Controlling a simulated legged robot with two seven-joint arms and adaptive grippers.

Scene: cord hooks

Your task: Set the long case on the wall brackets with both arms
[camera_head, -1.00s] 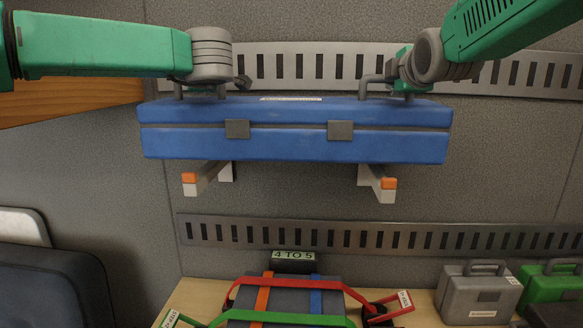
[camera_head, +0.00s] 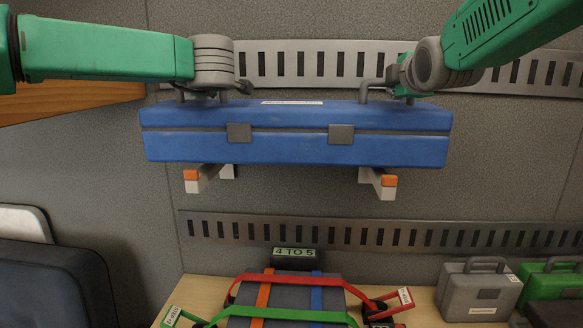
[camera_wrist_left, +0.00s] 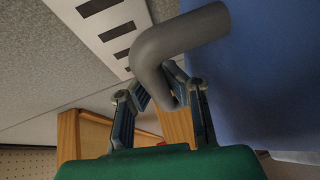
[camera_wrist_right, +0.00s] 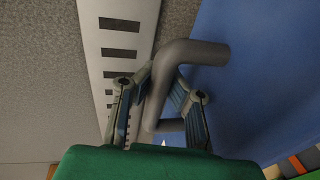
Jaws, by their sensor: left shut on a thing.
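The long case (camera_head: 290,150) is blue with two grey latches. It hangs level in front of the wall, just above or at the two wall brackets, left (camera_head: 206,178) and right (camera_head: 378,183). It hides their rear tops, so contact cannot be told. My left gripper (camera_wrist_left: 160,85) is shut on the grey handle (camera_wrist_left: 185,40) at the case's left end. My right gripper (camera_wrist_right: 163,85) has its fingers closed around the grey handle (camera_wrist_right: 195,52) at the right end. The bracket tips are orange and white and stick out below the case.
A slotted rail (camera_head: 300,60) runs behind the case and another (camera_head: 350,233) lies below the brackets. A table below holds a strapped grey case (camera_head: 285,291), a small grey case (camera_head: 478,292) and a green case (camera_head: 550,285).

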